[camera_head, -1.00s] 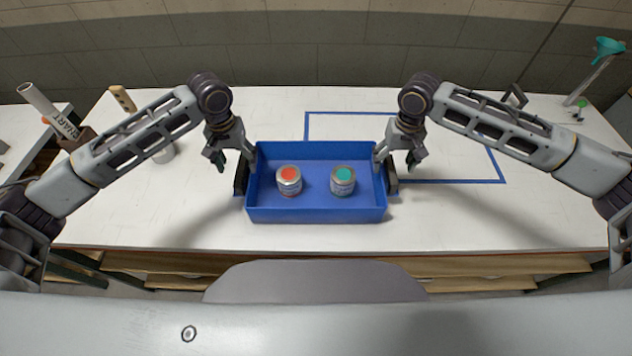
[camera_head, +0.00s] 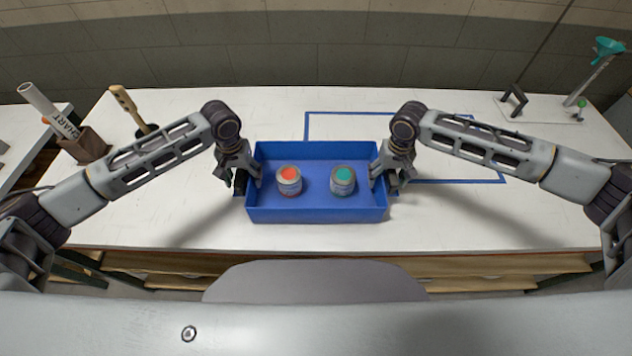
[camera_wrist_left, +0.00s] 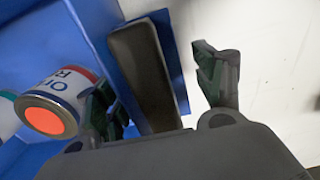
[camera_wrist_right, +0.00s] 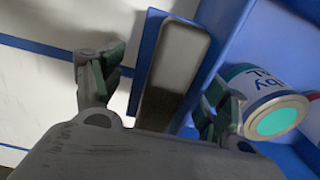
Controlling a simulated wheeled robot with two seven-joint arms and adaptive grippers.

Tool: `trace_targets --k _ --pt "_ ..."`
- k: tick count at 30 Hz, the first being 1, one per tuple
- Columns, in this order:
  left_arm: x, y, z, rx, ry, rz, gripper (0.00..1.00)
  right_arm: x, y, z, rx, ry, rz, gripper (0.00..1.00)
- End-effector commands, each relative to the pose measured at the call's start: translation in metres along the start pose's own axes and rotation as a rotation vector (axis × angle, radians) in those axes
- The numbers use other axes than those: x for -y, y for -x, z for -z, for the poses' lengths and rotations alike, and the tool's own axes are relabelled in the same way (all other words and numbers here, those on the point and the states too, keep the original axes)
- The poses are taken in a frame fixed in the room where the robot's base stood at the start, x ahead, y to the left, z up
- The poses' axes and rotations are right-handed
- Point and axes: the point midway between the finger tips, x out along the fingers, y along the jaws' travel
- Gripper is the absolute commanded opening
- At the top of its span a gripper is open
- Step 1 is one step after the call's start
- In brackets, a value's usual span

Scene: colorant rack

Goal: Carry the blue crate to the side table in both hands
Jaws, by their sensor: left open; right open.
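The blue crate (camera_head: 316,214) stands on the white bench. It holds a can with an orange lid (camera_head: 289,180) and a can with a teal lid (camera_head: 342,180). Dark handles stick out on both sides: the left handle (camera_wrist_left: 150,75) and the right handle (camera_wrist_right: 172,75). My left gripper (camera_head: 247,178) is at the crate's left side, open, with one finger inside the wall and one outside, the handle between them. My right gripper (camera_head: 384,178) is likewise open around the right handle. I cannot tell whether any finger touches a handle.
A blue taped outline (camera_head: 440,181) lies on the bench behind and right of the crate. A brown block with a rolled chart (camera_head: 85,145) stands at the left, beside a wooden-handled tool (camera_head: 126,105). A stand with a teal funnel (camera_head: 590,75) is at the back right.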

Motion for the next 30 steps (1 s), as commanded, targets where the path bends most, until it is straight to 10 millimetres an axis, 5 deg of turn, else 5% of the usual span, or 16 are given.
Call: trace_targets --k 2,18,30 --pt "-0.0001 0.0000 -0.0001 0.000 0.000 0.000 0.69 0.0000 0.0000 0.0000 0.000 0.000 0.000 0.74" --pt "0.0016 -0.0002 0.0000 0.001 0.002 0.003 0.01 -0.0017 -0.0001 0.0001 0.001 -0.002 -0.004 0.06" --pt "0.0032 0.0007 0.0009 0.000 0.003 0.006 0.00 -0.0035 0.0009 0.0013 -0.001 -0.003 -0.007 0.00"
